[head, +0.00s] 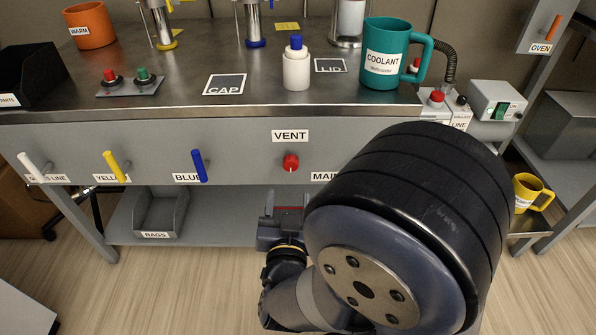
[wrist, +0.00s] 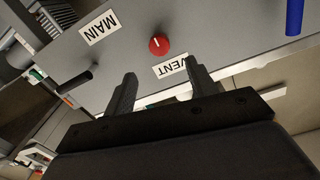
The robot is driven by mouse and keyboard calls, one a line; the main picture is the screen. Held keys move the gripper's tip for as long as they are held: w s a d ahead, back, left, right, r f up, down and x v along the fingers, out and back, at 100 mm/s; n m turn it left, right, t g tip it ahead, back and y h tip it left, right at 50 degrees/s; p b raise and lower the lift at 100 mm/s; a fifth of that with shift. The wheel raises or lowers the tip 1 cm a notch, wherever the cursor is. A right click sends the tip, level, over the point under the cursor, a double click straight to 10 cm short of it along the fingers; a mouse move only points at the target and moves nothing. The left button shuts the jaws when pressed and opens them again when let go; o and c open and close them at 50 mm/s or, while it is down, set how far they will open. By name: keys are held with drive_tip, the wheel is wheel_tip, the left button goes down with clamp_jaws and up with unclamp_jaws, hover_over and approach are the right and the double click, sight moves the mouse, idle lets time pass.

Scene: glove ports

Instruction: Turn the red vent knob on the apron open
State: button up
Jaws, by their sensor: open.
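The red vent knob (head: 291,162) sits on the grey apron (head: 245,146) of the bench, below the VENT label (head: 290,135). In the wrist view the round red knob (wrist: 159,44) has a pale pointer line on its face, and the picture is turned so the VENT label (wrist: 171,68) lies on the gripper's side of it. My gripper (wrist: 161,82) is open and empty, its two fingers apart and aimed toward the apron. The knob shows beyond the fingertips, between them, with no visible contact.
White, yellow (head: 116,166) and blue (head: 199,166) lever handles stick out of the apron to the left. A black handle (wrist: 77,82) stands near the MAIN label (wrist: 100,27). A teal coolant mug (head: 385,78) and a white bottle (head: 296,70) stand on the bench top.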

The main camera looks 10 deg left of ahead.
sight(291, 166)
drive_tip(key=b+x, duration=0.2)
drive_tip(key=x, duration=0.8)
drive_tip(key=shift+w+a+r+b, duration=0.1)
drive_tip(key=shift+w+b, duration=0.25)
drive_tip(key=shift+w, duration=0.05)
drive_tip(key=c, duration=1)
drive_tip(key=shift+o, duration=0.2)
